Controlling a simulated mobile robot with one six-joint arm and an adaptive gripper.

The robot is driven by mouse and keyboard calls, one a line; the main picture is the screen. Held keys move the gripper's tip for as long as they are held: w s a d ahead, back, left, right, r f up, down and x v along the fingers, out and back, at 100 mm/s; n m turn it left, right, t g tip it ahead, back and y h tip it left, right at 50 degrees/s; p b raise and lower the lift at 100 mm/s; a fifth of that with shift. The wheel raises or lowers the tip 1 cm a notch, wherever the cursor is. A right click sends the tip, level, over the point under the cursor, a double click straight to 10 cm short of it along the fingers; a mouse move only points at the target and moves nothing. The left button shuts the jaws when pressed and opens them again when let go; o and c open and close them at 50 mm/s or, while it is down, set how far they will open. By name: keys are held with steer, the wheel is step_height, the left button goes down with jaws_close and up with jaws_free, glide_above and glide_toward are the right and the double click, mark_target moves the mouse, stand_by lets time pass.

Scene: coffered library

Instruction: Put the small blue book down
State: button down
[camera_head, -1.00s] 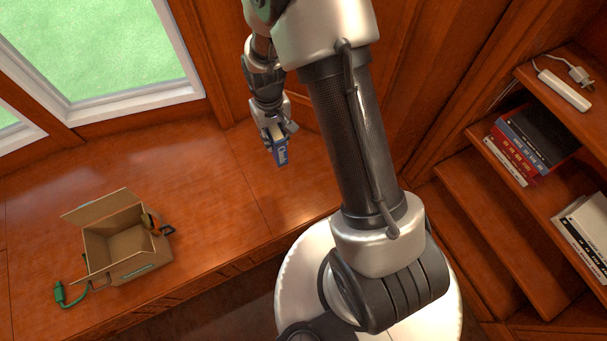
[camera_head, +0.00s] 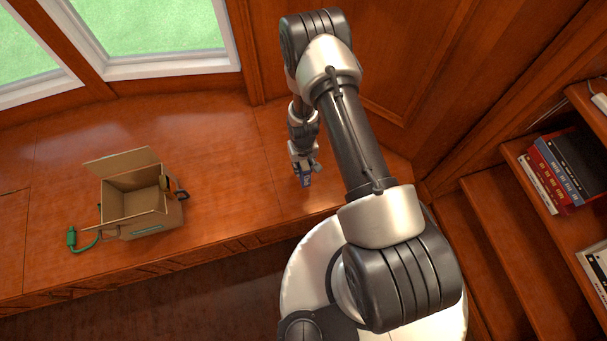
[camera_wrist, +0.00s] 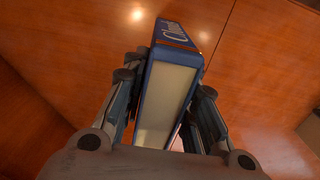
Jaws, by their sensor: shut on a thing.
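The small blue book (camera_head: 305,179) is held in my gripper (camera_head: 304,166), above or at the wooden window bench (camera_head: 225,165); its gap to the wood is hard to judge. In the wrist view the book (camera_wrist: 165,85) has a blue cover with white lettering on its spine and pale page edges facing the camera. My gripper (camera_wrist: 165,115) is shut on it, with a finger on each side. The wood (camera_wrist: 80,50) shows beyond the book.
An open cardboard box (camera_head: 135,210) stands on the bench at the left, with a green-handled thing (camera_head: 72,238) beside it. Shelves at the right hold several books (camera_head: 560,170) and a white power strip (camera_head: 600,101). Bare bench lies between box and gripper.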

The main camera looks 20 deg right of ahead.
steer(key=shift+f+b, duration=0.75)
steer(key=shift+f, duration=2.5)
steer(key=shift+f, duration=0.2)
steer(key=c, duration=1.3)
jaws_free()
